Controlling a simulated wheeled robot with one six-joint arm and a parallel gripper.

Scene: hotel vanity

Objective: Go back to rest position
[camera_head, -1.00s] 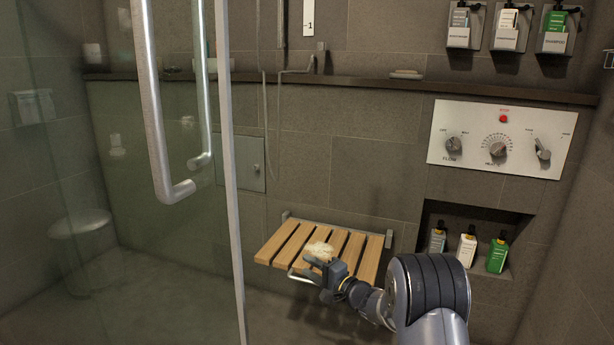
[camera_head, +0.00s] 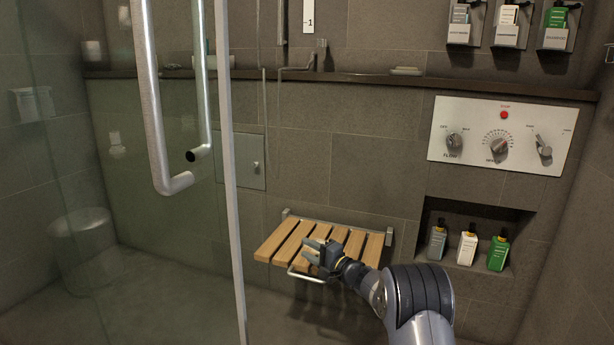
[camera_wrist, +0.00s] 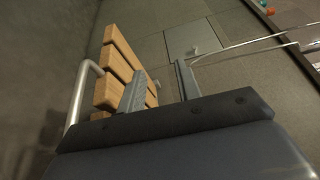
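My gripper (camera_head: 312,251) is at the wooden slatted shower seat (camera_head: 285,240), over its slats in the head view. Its two fingers stand apart in the wrist view (camera_wrist: 160,88), with nothing held between them. The seat's slats (camera_wrist: 115,75) and its pale metal rail (camera_wrist: 80,95) show left of the fingers there. I cannot tell whether the gripper touches the seat. My forearm hides part of the seat's right side and the floor in front.
A glass door with a metal handle (camera_head: 163,182) stands at the left. A control panel (camera_head: 502,136) is on the back wall, above a niche (camera_head: 466,212) with several bottles. A ledge (camera_head: 350,80) runs above the seat. A round stool (camera_head: 80,225) shows through the glass.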

